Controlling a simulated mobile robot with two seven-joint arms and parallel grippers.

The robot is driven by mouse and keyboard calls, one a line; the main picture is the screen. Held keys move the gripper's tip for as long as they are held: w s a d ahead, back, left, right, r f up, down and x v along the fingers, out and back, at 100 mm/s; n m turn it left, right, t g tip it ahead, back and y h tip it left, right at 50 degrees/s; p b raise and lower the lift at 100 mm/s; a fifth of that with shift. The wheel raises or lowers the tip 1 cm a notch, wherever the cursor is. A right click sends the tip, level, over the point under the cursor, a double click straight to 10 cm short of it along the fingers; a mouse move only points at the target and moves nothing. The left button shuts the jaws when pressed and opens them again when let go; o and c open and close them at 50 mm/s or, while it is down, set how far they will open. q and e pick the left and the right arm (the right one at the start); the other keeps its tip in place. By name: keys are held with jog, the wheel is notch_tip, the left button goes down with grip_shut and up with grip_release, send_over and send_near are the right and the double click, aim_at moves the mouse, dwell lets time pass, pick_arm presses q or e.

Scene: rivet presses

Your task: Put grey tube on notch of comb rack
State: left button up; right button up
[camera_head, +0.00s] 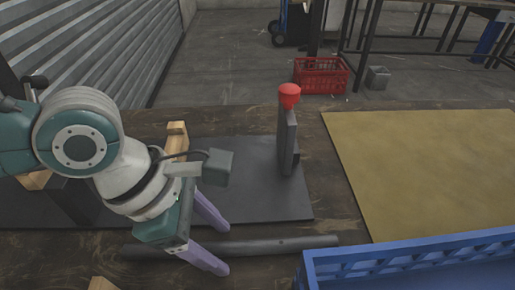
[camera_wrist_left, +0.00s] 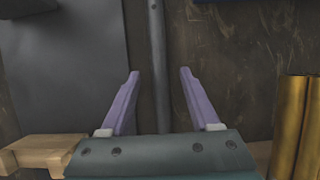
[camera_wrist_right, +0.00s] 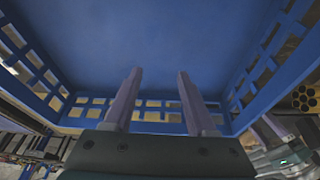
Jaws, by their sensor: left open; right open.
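The grey tube (camera_head: 290,243) lies flat across the wooden table in the head view, near its front. It also shows running upright in the left wrist view (camera_wrist_left: 157,40). My left gripper (camera_head: 226,247) is open, one finger on each side of the tube in the picture; I cannot tell how far above it the fingertips are. In the left wrist view my left gripper (camera_wrist_left: 159,72) shows the tube between its fingers. My right gripper (camera_wrist_right: 157,72) is open and empty, facing a blue crate. I cannot identify the comb rack with its notches for certain; wooden pieces (camera_head: 177,135) show in part.
The blue crate (camera_head: 420,262) stands at the front right. A dark plate with an upright post and red knob (camera_head: 289,92) is behind the tube. A tan mat (camera_head: 430,160) lies clear at right. Brass cylinders (camera_wrist_left: 291,125) show in the left wrist view.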

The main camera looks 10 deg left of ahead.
pick_arm(q)
jog(key=shift+f, duration=0.1)
grip_shut()
dwell(0.5)
